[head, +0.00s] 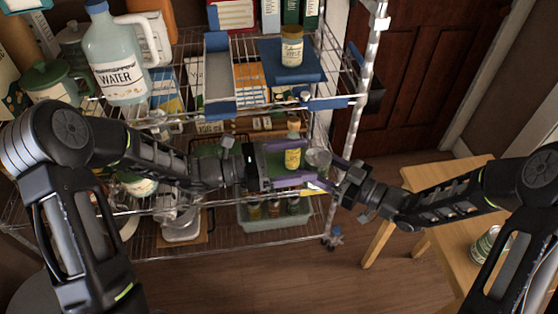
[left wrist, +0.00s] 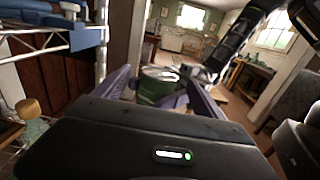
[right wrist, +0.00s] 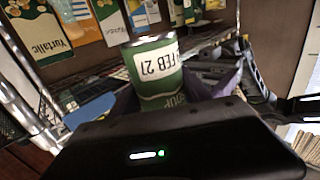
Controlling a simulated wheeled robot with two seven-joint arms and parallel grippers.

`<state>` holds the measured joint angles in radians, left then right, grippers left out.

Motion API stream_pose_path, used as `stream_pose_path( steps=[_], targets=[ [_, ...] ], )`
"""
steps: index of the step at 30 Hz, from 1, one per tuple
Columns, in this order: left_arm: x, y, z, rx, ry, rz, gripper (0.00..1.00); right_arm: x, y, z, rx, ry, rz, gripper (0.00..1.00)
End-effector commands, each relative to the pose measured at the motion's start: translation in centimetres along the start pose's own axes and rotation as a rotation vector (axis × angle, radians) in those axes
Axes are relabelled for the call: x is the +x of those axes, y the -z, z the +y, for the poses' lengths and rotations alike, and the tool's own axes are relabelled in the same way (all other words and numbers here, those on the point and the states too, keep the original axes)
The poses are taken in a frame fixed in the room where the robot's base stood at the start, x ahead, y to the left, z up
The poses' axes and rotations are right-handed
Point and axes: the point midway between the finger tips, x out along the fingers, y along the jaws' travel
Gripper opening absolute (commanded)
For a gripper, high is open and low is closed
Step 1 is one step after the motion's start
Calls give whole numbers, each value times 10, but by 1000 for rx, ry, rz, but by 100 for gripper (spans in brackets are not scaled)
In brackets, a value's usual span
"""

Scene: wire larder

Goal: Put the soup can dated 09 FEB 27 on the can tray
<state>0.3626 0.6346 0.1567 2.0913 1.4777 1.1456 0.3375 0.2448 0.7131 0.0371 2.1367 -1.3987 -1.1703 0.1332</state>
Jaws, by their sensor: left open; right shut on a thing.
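A green soup can (head: 318,158) is between my two grippers in front of the wire shelf. My right gripper (head: 330,174) is shut on it. In the right wrist view the can (right wrist: 158,70) shows an upside-down white label with "FEB" and a year that looks like 27; the day is not readable. My left gripper (head: 308,170) is open, its purple fingers on either side of the same can, which also shows in the left wrist view (left wrist: 158,85). Another can (head: 487,245) stands on the wooden table at right. I cannot tell which tray is the can tray.
A blue stand (head: 292,72) on the upper shelf bears a jar (head: 291,46). A water jug (head: 118,60) stands at upper left. A pale green bin (head: 275,224) with jars is on the low shelf. A shelf post (head: 362,80) rises near my right gripper. The wooden table (head: 432,176) has bare room.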

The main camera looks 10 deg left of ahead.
Motion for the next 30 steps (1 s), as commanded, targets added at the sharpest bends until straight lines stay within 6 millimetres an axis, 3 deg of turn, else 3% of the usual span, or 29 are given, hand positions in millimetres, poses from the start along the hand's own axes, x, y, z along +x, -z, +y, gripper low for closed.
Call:
stream_pose_path(
  steps=[3, 9, 20, 30],
  targets=[
    [22, 0, -1, -1, 3, 0, 81, 0, 1, 0, -1, 1, 2, 0],
    [44, 0, 0, 0, 0, 0, 81, 0, 1, 0, -1, 0, 2, 0],
    [48, 0, 0, 0, -1, 1, 81, 0, 1, 0, -1, 0, 2, 0],
    [48, 0, 0, 0, -1, 1, 54, 0, 1, 0, -1, 0, 2, 0]
  ],
)
